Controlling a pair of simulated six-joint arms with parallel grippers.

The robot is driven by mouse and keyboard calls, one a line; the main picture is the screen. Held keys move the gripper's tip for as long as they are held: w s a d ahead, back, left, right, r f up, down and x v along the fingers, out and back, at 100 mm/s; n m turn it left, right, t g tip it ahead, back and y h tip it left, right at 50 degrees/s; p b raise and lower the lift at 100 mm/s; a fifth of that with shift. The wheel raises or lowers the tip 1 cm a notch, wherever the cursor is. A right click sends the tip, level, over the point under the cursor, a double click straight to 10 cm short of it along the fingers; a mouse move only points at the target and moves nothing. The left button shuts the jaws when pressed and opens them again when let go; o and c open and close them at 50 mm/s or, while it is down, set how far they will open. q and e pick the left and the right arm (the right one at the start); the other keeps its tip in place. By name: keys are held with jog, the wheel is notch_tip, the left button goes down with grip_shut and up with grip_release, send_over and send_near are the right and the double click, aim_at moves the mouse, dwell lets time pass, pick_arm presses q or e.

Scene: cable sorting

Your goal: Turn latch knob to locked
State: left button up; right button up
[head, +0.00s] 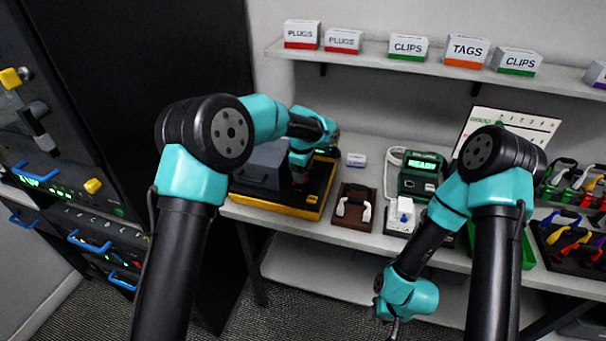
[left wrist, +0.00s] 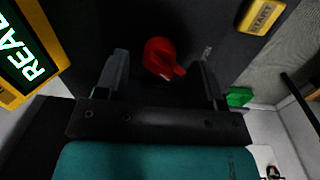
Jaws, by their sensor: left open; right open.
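The latch knob is a red knob (left wrist: 160,58) with a pointer, on a dark panel in the upper middle of the left wrist view. My left gripper (left wrist: 163,82) is open, its two dark fingers on either side of the knob with a gap to each; I cannot tell how deep they reach. In the head view my left gripper (head: 299,177) is over the black device with a yellow base (head: 275,203), and my arm hides the knob there. My right gripper (head: 394,330) hangs low in front of the bench, open and empty, near the bottom edge.
The left wrist view shows a yellow START button (left wrist: 261,16), a green-lit display (left wrist: 22,55) and a green piece (left wrist: 239,96). On the bench stand a brown holder (head: 354,207) and a READY tester (head: 422,172). Labelled boxes line the shelf (head: 375,58).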

pick_arm(q)
notch_tip(320, 180, up, 16)
jog(key=shift+s+a+f, duration=0.15)
jog(key=shift+s, duration=0.3)
jog(key=n, duration=0.5)
jog(key=d+n, duration=0.1)
jog(key=n, duration=0.2)
jog(key=shift+w+n, duration=0.1)
jog(key=shift+n, duration=0.2)
jog(key=shift+f, duration=0.15)
jog(key=f, duration=1.1)
jog(key=w+f, duration=0.1)
jog(key=f, duration=0.5)
jog(key=shift+a+f, duration=0.1)
jog(key=shift+a, duration=0.05)
jog(key=shift+c, duration=0.3)
